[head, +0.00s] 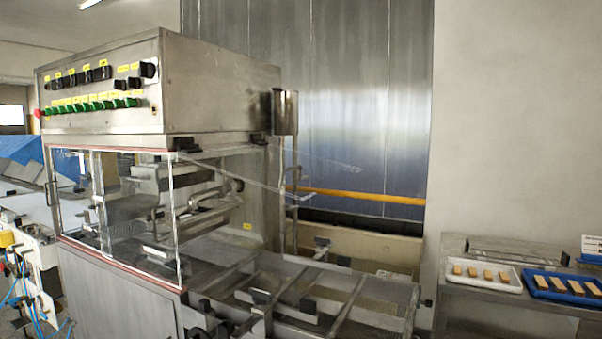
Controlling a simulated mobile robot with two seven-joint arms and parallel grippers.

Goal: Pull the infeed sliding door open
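The steel enrober (215,90) fills the left and middle of the head view. Under its control box, a clear door panel (120,215) with a thin red-edged frame covers the long front side. A dark upright handle (52,194) is at its left end. The panel looks closed across the opening, with rollers and metal parts showing through it. Clear sheeting also shows on the end facing the mesh conveyor (300,290). I cannot tell for certain which panel is the infeed sliding door. Neither of my grippers is in view.
A steel table (480,308) at the right holds a white tray (457,281) and a blue tray (541,289) with small tan blocks. The conveyor sticks out toward the lower right. Blue tubing and fittings (28,290) are at the lower left. A steel wall panel stands behind.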

